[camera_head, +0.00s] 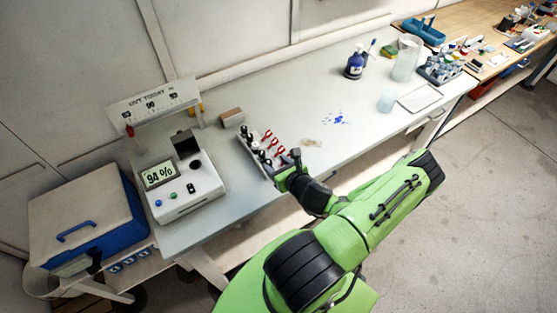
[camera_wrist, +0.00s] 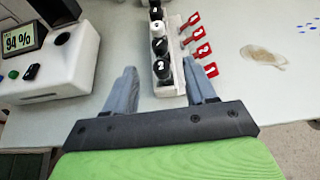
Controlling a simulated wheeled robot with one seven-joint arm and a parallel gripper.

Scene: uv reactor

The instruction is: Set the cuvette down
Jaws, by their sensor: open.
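A white rack (camera_head: 252,163) stands on the bench, holding a row of cuvettes with black caps and one white-capped one (camera_wrist: 158,28). The nearest black-capped cuvette (camera_wrist: 161,70) stands upright in the rack's near end. My gripper (camera_wrist: 162,74) is open and empty, with one grey finger on each side of that near end in the wrist view. It shows no contact with the cuvette. In the head view my gripper (camera_head: 292,164) is at the rack's front right. I cannot tell which cuvette is the task's own.
Red numbered tags (camera_wrist: 200,40) stick out along the rack's right side. A white instrument (camera_head: 188,192) showing "94 %" stands to the left. A brown stain (camera_wrist: 262,56) and blue spots (camera_head: 337,118) mark the bench to the right. The bench's middle is otherwise clear.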

